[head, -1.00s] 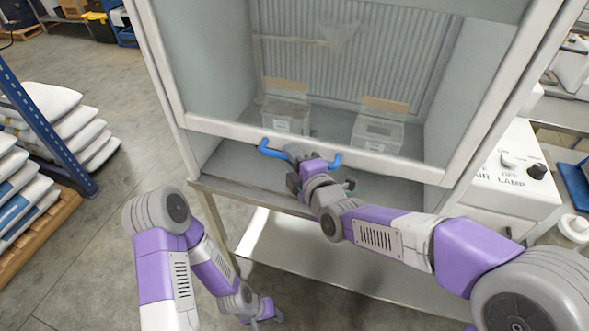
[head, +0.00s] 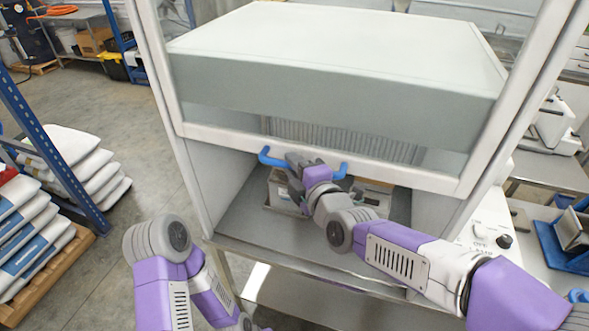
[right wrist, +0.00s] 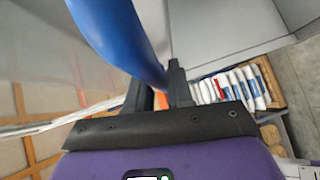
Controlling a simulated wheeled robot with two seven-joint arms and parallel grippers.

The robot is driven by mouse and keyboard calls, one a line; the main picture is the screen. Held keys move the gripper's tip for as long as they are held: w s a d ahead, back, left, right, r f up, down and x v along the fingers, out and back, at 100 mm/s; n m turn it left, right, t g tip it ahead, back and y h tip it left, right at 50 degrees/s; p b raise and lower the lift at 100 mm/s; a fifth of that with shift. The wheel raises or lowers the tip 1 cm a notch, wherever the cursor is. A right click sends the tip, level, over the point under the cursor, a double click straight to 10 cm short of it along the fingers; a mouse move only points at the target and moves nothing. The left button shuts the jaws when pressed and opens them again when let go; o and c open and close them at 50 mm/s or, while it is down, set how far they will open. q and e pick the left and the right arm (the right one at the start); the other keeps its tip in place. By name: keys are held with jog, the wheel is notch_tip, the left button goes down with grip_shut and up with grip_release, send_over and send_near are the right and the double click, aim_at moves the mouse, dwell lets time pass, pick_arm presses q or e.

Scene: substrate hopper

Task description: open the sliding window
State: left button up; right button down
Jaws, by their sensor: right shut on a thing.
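The sliding window (head: 215,138) is the front sash of a pale cabinet, with a white bottom rail. It stands part way up, with a wide opening below it. A blue bar handle (head: 342,171) is fixed to the rail. My right gripper (head: 298,165) is shut on the handle near its middle. In the right wrist view the blue handle (right wrist: 115,35) runs down to the black fingers of my right gripper (right wrist: 158,92), partly hiding them. My left arm hangs at lower left in the head view; its gripper is out of frame.
Two boxes stand inside the cabinet, a left one (head: 283,197) and a right one (head: 400,204), partly hidden by my right arm. Stacked white sacks (head: 75,160) and a blue rack post (head: 45,140) stand at left. A white control box (head: 480,235) is at right.

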jog(key=shift+r+p, duration=0.9)
jog(key=shift+r, duration=0.55)
jog(key=c, duration=1.1)
grip_release()
jog(key=f+v, duration=0.1)
jog(key=v, duration=0.6)
jog(key=shift+s+d+r, duration=0.2)
jog(key=shift+r, duration=0.25)
